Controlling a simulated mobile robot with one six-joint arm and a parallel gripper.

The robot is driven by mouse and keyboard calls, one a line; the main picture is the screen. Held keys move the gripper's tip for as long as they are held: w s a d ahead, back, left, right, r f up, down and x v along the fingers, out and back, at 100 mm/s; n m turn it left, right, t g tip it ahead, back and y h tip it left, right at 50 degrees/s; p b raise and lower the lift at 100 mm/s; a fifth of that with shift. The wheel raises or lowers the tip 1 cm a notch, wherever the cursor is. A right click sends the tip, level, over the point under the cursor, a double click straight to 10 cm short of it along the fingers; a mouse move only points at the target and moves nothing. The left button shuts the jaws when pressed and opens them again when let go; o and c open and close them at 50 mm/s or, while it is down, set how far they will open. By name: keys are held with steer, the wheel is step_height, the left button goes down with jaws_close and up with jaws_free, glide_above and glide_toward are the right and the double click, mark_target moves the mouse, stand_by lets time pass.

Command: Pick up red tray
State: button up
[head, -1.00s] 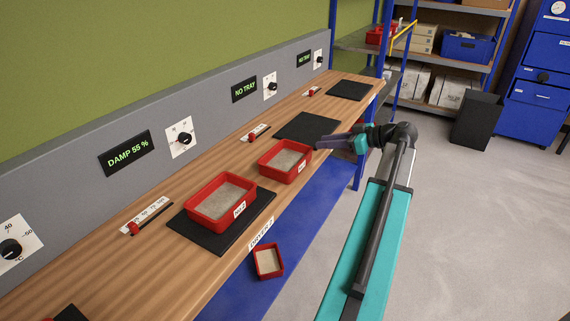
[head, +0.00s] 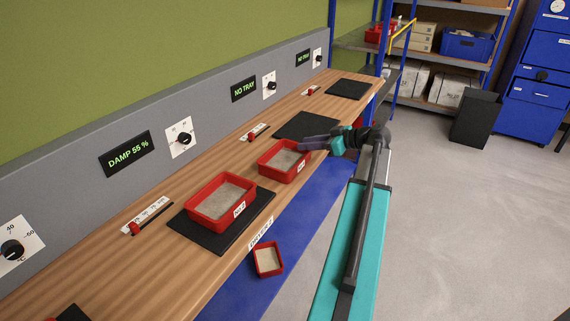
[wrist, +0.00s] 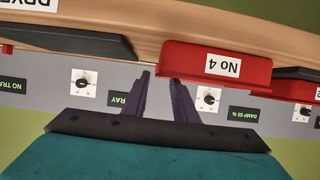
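A red tray labelled No 4 (head: 283,168) with pale sandy filling sits on the wooden bench between two dark mats. It shows upside down in the wrist view (wrist: 200,60). Another red tray (head: 212,215) sits on the nearer dark mat, and a small red tray (head: 268,260) is lower down over the blue surface. My gripper (head: 303,143) is by the right end of the No 4 tray. In the wrist view its two dark fingers (wrist: 160,77) are apart with nothing between them; one overlaps the tray's edge in the picture. I cannot tell whether it touches.
Dark mats (head: 306,126) lie along the bench (head: 160,240), with sliders and dials behind. Displays read DAMP 55 % (head: 127,154) and NO TRAY (head: 244,89). A dark bin (head: 475,119) and blue cabinet stand at right; the grey floor is clear.

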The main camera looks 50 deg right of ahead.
mark_target(285, 160)
steer(key=shift+p+x, duration=0.7)
steer(key=shift+x, duration=1.85)
steer(key=shift+d, duration=0.1)
jaws_close()
